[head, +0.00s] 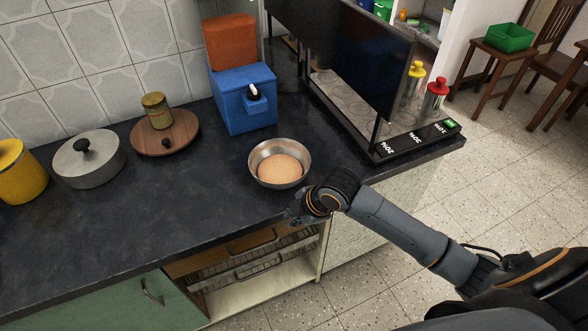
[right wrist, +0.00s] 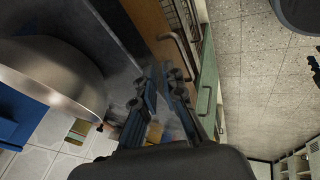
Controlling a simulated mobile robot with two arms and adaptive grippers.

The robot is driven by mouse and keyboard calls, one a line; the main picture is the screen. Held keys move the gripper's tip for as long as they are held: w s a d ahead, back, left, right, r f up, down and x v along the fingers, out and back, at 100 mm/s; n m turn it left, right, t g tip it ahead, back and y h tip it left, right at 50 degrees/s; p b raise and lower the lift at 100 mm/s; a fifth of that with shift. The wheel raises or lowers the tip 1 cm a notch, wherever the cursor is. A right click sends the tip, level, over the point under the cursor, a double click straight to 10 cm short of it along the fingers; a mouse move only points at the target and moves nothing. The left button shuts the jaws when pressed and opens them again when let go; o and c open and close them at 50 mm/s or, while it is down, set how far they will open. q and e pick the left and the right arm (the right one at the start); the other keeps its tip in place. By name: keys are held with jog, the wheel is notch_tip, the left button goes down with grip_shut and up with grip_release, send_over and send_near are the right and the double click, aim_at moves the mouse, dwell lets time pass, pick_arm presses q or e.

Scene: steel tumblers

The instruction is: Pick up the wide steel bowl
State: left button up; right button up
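The wide steel bowl (head: 291,149) stands upright on the dark countertop (head: 205,200), near its front edge, with something tan and round inside. Its curved steel side fills the upper left of the right wrist view (right wrist: 45,75). My right gripper (head: 297,212) is at the counter's front edge, just in front of and slightly right of the bowl, apart from it. In the right wrist view its two fingers (right wrist: 157,95) stand apart with nothing held between them. The bowl is beside the fingers there, not between them. My left gripper is not in view.
A blue box (head: 245,105) stands behind the bowl, and a dark glass-fronted appliance (head: 360,60) with a cooktop behind right. A lidded pot (head: 89,160), a wooden board (head: 165,135) with a jar (head: 157,110), and a yellow canister (head: 20,172) stand left. Drawers (head: 230,260) show below the counter.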

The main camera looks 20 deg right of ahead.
aim_at(302, 172)
jog(key=w+d+r+n, duration=0.1)
jog(key=r, duration=0.1)
jog(key=w+d+r+n, duration=0.1)
jog(key=w+r+n, duration=0.1)
jog(key=w+d+r+n, duration=0.1)
jog(key=d+r, duration=0.1)
jog(key=shift+w+n, duration=0.2)
jog(key=shift+n, duration=0.2)
jog(key=w+d+r+n, duration=0.2)
jog(key=d+r+n, duration=0.3)
jog(key=d+r, duration=0.15)
jog(key=shift+h, duration=0.4)
jog(key=x, duration=0.7)
jog(key=shift+w+a+f, duration=0.15)
jog(key=shift+w+a, duration=0.1)
jog(key=shift+w, duration=0.05)
jog(key=shift+p+x, duration=0.35)
jog(key=shift+x, duration=2.3)
jog(key=shift+s+a, duration=0.1)
jog(key=shift+s, duration=0.1)
grip_shut()
